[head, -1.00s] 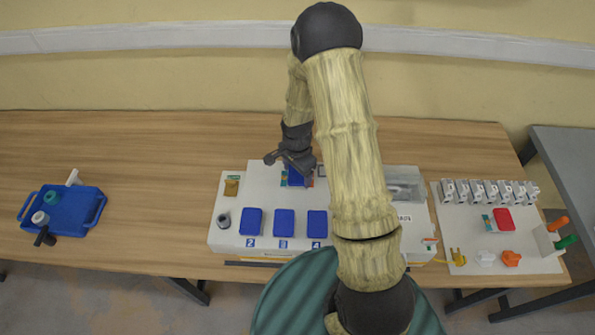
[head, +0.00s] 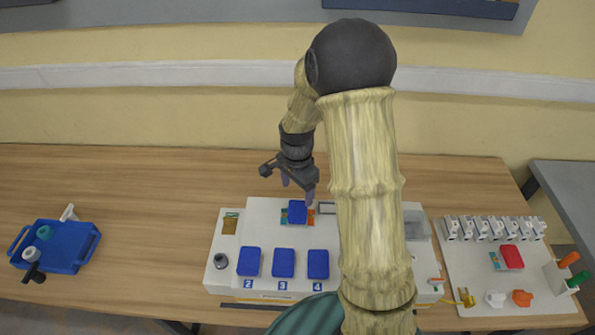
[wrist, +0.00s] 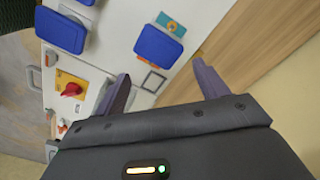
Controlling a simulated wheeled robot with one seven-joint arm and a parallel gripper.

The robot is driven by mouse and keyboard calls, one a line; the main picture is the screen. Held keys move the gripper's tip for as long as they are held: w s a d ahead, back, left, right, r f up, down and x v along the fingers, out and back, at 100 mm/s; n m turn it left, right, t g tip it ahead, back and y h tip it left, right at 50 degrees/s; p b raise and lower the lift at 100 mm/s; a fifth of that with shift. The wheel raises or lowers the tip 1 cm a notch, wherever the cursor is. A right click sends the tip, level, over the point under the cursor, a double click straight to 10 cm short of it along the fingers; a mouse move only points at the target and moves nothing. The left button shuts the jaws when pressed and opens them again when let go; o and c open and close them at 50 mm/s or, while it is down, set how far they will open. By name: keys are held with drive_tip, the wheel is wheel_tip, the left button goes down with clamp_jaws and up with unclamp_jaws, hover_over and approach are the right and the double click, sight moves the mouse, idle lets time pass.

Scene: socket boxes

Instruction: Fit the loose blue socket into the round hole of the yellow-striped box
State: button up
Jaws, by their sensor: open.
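The box (head: 235,280) is a white panel on the table with a thin yellow line along its front edge. A blue socket (head: 297,212) sits apart at its back, on or beside a coloured patch; it also shows in the wrist view (wrist: 158,47). Whether it is seated in a hole or only resting I cannot tell, and no empty round hole shows. Three more blue sockets (head: 284,263) stand in a row in front, by labels 2, 3 and 4. My gripper (head: 297,188) is open and empty, above and behind the back socket, apart from it.
A blue tray (head: 60,262) with small parts is at the far left. A white board (head: 500,280) with switches, a red part and coloured handles stands on the right. The table between tray and box is clear. My arm hides the box's right part.

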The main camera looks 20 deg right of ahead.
wheel_tip(320, 180, up, 7)
drive_tip(key=b, duration=0.1)
drive_tip(key=shift+r, duration=0.2)
drive_tip(key=shift+r, duration=0.1)
wheel_tip(320, 180, up, 7)
drive_tip(key=p, duration=0.6)
drive_tip(key=s+f+n+t+b, duration=0.1)
drive_tip(key=s+f+n+b, duration=0.1)
drive_tip(key=s+n, duration=0.4)
drive_tip(key=s+f+n+t+b, duration=0.1)
drive_tip(key=s+f+n+b, duration=0.1)
drive_tip(key=s+n, duration=0.4)
drive_tip(key=shift+s+f+n+t+b, duration=0.3)
drive_tip(key=shift+s+f, duration=0.5)
drive_tip(key=shift+s, duration=0.4)
